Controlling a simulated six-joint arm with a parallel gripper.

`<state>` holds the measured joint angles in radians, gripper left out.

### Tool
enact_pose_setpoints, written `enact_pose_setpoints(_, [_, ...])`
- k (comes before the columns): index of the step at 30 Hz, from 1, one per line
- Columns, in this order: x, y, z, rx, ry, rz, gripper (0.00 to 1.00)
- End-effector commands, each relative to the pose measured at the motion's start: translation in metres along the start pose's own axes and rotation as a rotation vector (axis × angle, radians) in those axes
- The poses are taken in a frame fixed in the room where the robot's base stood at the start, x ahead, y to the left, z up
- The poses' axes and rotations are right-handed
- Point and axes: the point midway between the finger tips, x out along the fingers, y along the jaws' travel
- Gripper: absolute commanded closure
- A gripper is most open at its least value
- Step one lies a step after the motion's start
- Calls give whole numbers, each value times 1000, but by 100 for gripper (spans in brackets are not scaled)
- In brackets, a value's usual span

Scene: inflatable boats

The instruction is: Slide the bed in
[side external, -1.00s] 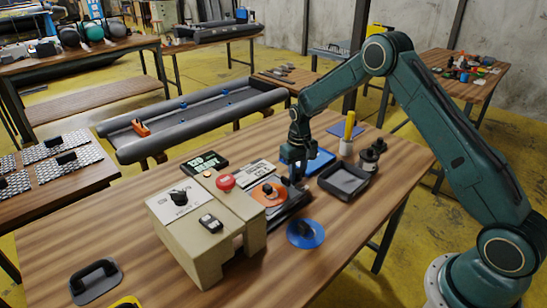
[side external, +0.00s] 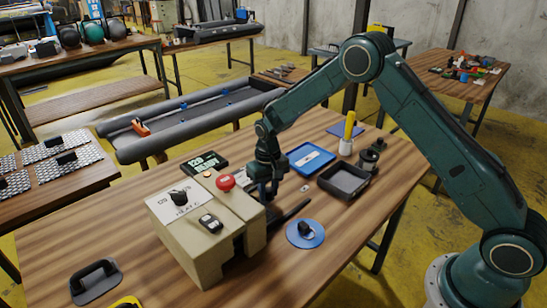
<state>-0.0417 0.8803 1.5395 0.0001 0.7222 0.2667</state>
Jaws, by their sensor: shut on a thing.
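The beige press (side external: 205,230) stands on the wooden table, with a black knob (side external: 179,197) and a red button (side external: 225,183) on top. The bed is mostly hidden inside the press and behind my gripper. Dark rails (side external: 291,212) stick out bare from the right side of the press. My gripper (side external: 268,196) points down close against that side and is shut on the bed's end; the fingertips and the exact grip are partly hidden. The orange piece on the bed is out of sight.
A blue disc with a black knob (side external: 305,235) lies just right of the rails. A blue tray (side external: 311,159), a black tray (side external: 344,182) and a white cup with a yellow-handled tool (side external: 347,144) stand behind.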

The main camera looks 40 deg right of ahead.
Motion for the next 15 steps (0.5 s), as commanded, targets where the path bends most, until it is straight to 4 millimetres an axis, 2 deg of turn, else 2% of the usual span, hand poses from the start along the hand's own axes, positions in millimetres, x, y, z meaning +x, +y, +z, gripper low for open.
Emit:
enact_pose_setpoints(1, [-1,-9,2,-5,1,-1,100])
enact_pose_setpoints(6, [-1,-24,5,-3,0,-1,100])
enact_pose_setpoints(15, [-1,-30,7,-4,0,-3,100])
